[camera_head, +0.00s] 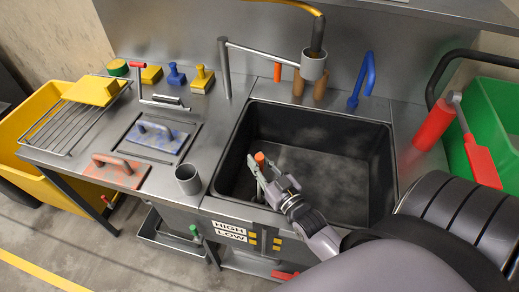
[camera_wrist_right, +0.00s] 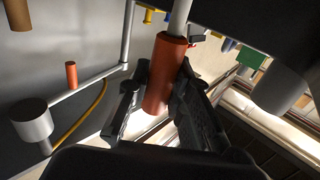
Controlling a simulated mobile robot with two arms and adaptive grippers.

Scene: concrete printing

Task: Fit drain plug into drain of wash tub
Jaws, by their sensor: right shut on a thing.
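The wash tub (camera_head: 335,180) is a dark, deep, rectangular basin set in a steel counter. My right gripper (camera_head: 262,178) is over its left part, near the front left rim. It is shut on an orange-red cylindrical grip (camera_head: 260,157), which appears to belong to the drain plug. In the right wrist view the grip (camera_wrist_right: 165,75) sits between the fingers of my right gripper (camera_wrist_right: 160,100), with a grey rod (camera_wrist_right: 180,18) running out of one end. The plug's far end and the drain cannot be made out. My left gripper is not in view.
A faucet (camera_head: 312,66) hangs over the tub's back edge. A blue tap handle (camera_head: 364,80) stands behind the tub. The tub's middle is clear.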

